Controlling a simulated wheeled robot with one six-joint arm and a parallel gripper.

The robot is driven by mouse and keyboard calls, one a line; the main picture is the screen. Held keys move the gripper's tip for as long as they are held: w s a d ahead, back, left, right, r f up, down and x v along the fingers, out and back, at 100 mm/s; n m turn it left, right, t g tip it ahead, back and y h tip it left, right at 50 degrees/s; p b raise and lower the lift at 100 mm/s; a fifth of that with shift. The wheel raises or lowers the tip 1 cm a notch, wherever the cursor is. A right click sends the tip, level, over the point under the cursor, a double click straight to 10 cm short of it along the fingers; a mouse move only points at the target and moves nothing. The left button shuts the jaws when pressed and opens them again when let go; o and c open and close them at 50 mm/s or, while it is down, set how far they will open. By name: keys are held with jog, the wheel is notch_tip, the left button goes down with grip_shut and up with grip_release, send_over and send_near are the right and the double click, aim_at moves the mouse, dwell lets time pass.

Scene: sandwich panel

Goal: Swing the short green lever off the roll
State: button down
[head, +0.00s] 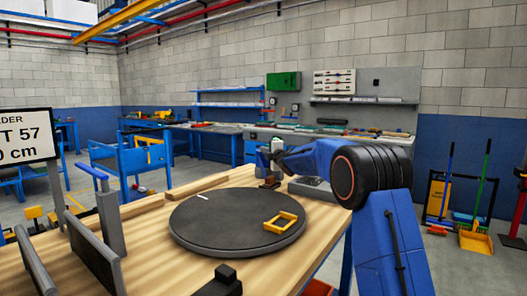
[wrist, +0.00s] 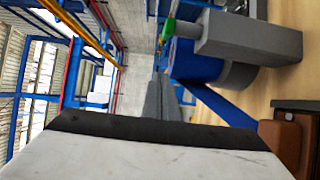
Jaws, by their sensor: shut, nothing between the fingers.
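In the wrist view the blue roll (wrist: 194,64) is at the upper right, partly hidden by a grey block (wrist: 250,40). A short green piece, seemingly the lever (wrist: 169,28), shows at the upper left of the roll. It looks close to the roll, but I cannot tell whether it touches. My gripper (wrist: 162,84) is shut and empty, its grey fingers left of and below the roll and apart from the lever. In the head view my gripper (head: 277,146) is small, over the far side of the bench; the lever cannot be made out there.
A blue strip (wrist: 225,106) runs from the roll toward a brown block (wrist: 286,142). The wooden bench (head: 150,240) carries a dark round turntable (head: 220,218) with a yellow frame (head: 281,222). Grey upright plates (head: 93,264) stand at the left.

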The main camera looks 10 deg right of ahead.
jog(key=v, duration=0.7)
jog(key=shift+a, duration=0.25)
jog(key=shift+s, duration=0.15)
